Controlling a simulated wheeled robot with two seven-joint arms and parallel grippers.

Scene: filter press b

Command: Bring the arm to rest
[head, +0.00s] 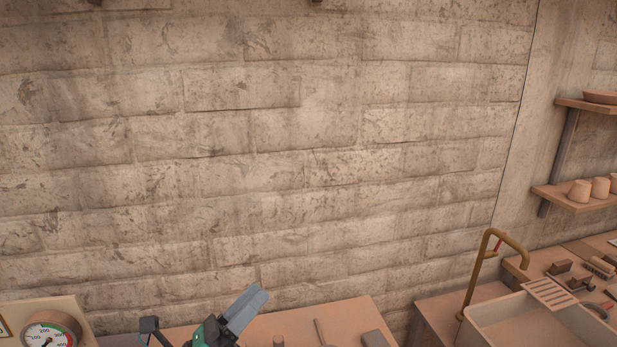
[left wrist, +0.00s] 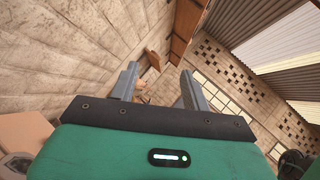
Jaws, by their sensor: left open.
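My left gripper (head: 246,308) shows at the bottom of the head view, with its grey fingers pointing up and its green body cut off by the lower edge. In the left wrist view its two fingers (left wrist: 158,88) stand apart with nothing between them. The gripper is open and empty, in front of a wooden bench (head: 300,324). My right gripper is in neither view.
A pressure gauge (head: 50,332) on a pale panel stands at lower left. At lower right are a basin (head: 540,318), a brass tap (head: 484,262) and several brushes and tools. Shelves (head: 572,198) with cups hang at right. A block wall (head: 250,150) fills the background.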

